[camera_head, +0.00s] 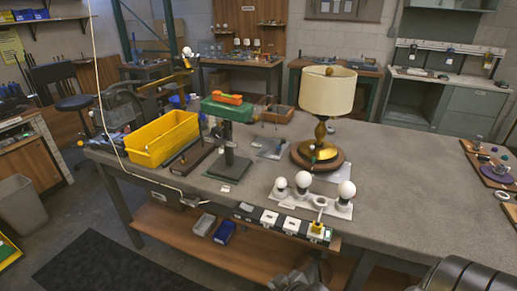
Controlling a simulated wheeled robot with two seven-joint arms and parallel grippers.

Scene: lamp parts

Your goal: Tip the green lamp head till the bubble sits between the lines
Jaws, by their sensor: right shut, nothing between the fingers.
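The green lamp head (229,111) sits on top of a dark upright post near the middle of the table. An orange spirit level (228,98) lies on the head. The head looks close to level, but the bubble and its lines are too small to make out. My right gripper (292,279) is at the bottom edge, in front of the table and well apart from the lamp head. It is shut and empty, and partly cut off by the frame. My left gripper is not in view.
A yellow bin (162,141) stands left of the post. A lamp with a cream shade (327,92) stands to its right. A holder with white bulbs (313,201) and a power strip (281,222) lie along the front edge.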

